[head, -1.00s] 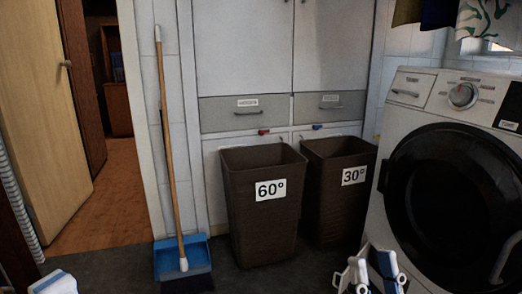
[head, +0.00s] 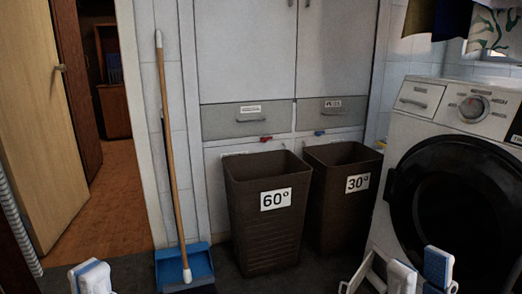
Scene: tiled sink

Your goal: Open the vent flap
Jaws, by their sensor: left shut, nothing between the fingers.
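I cannot make out a vent flap in the head view. My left gripper (head: 90,277) is at the bottom left edge, its pale fingers with blue-grey pads together and nothing visible between them. My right gripper (head: 420,272) is at the bottom right, in front of the washing machine (head: 385,170). Its two fingers stand apart with a small gap and hold nothing that I can see. The lower parts of both grippers are cut off by the frame.
Two brown bins, marked 60° (head: 268,225) and 30° (head: 340,215), stand before a white cabinet (head: 243,60). A broom (head: 172,150) leans by a blue dustpan (head: 184,265). A doorway with a wooden door (head: 45,130) opens at left. Dark floor lies in front.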

